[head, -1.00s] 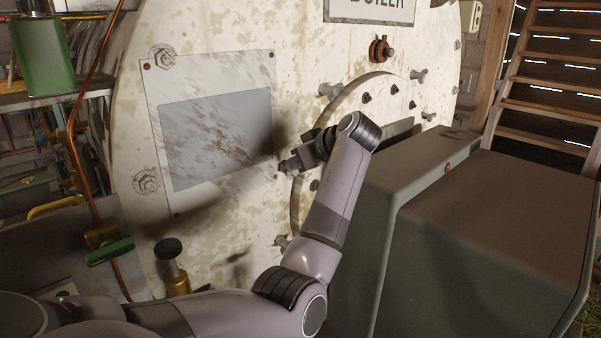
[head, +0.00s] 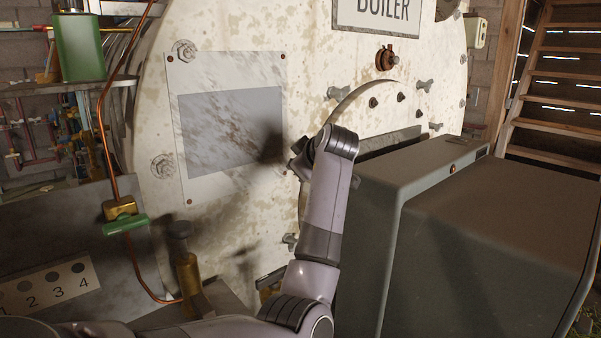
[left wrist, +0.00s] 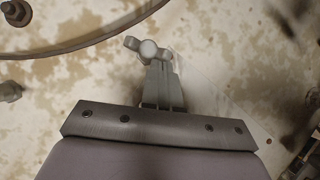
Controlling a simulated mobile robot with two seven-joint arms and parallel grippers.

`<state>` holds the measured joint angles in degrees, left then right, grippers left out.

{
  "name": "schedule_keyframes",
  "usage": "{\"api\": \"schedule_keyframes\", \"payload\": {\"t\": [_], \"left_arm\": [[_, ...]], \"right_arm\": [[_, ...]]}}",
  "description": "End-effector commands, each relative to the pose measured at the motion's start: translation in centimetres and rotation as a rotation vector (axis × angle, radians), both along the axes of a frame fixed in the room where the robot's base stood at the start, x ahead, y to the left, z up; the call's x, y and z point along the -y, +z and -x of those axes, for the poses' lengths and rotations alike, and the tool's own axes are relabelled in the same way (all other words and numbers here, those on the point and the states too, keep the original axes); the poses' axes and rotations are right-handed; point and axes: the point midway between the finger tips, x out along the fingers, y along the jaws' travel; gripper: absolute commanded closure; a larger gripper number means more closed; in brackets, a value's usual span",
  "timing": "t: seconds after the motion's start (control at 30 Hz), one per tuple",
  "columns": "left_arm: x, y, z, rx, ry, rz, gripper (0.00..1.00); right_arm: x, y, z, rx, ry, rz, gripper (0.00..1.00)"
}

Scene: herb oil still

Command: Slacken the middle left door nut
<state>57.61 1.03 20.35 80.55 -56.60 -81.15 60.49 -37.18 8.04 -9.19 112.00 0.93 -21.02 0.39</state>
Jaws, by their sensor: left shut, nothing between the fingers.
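In the left wrist view, the grey winged door nut (left wrist: 148,49) sits on the stained cream boiler front, just outside the curved door rim (left wrist: 90,40). My left gripper (left wrist: 162,75) is shut, with its fingertips right at the nut. I cannot tell whether they touch it; nothing is between the fingers. In the head view, the middle left nut and my left gripper (head: 300,168) are largely hidden behind my wrist, at the left edge of the round door (head: 385,112). The upper left nut (head: 335,92) and lower left nut (head: 290,241) show clear of the arm. My right gripper is not in view.
A large grey box (head: 480,230) stands close on the right and hides the lower door. A cream plate with a grey panel (head: 225,130) is left of the door. A copper pipe (head: 107,120) with a green-handled valve (head: 125,224) runs farther left.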

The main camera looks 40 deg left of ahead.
Motion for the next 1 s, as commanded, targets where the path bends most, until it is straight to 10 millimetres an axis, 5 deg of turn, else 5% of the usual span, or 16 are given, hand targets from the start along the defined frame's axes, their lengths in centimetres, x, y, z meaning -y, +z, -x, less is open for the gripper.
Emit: {"api": "schedule_keyframes", "payload": {"t": [1.0], "left_arm": [[-0.1,-2.6,0.4,0.619,0.002,0.052,1.0]], "right_arm": [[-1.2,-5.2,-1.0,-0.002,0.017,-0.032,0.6]]}}
